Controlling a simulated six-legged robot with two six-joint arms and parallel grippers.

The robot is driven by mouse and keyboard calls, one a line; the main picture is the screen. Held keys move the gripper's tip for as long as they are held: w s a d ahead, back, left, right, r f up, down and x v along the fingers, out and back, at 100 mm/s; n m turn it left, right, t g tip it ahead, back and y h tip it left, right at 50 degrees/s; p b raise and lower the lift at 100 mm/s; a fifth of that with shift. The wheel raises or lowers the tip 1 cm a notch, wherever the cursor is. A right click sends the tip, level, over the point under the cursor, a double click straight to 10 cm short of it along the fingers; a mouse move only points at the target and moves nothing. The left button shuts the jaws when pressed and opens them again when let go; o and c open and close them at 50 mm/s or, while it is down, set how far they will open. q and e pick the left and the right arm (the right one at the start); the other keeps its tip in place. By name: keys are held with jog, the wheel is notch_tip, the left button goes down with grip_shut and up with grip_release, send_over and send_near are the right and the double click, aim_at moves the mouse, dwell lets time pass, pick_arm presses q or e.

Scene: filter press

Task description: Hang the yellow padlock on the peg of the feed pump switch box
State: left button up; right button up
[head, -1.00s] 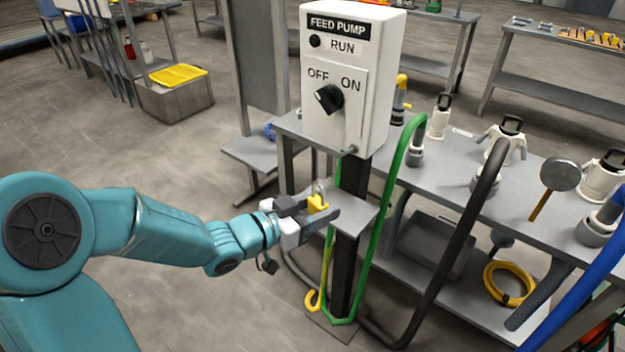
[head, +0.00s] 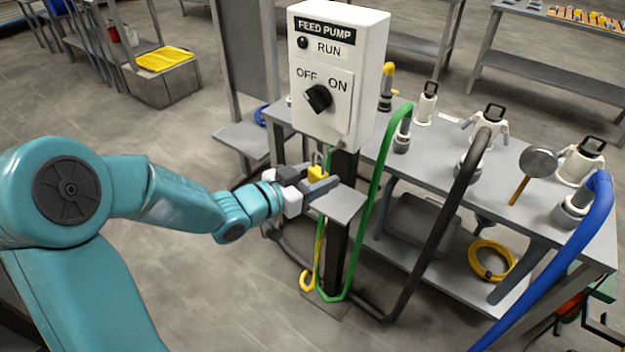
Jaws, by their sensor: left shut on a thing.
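The yellow padlock (head: 317,173) has a grey shackle pointing up. My left gripper (head: 322,182) is shut on it, just above the small grey shelf (head: 342,205) on the post. The white feed pump switch box (head: 368,65) stands above and slightly right of the padlock, with its black knob (head: 318,98) turned toward OFF. A small peg (head: 340,141) seems to show at the box's lower edge; it is too small to make out well. The padlock is below the box and apart from it. My right gripper is out of view.
A green hose (head: 372,205) and a black hose (head: 447,215) run close to the right of the post. A grey bench (head: 500,180) with several fittings and a mallet (head: 538,160) stands to the right. Open floor lies at the left.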

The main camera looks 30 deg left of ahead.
pick_arm(q)
jog(key=w+f+b, duration=0.1)
jog(key=w, duration=0.5)
jog(key=shift+w+d+f, duration=0.3)
jog(key=shift+w+f, duration=0.05)
jog(key=shift+f, duration=0.05)
dwell(0.3)
dwell(0.5)
jog(key=o, duration=1)
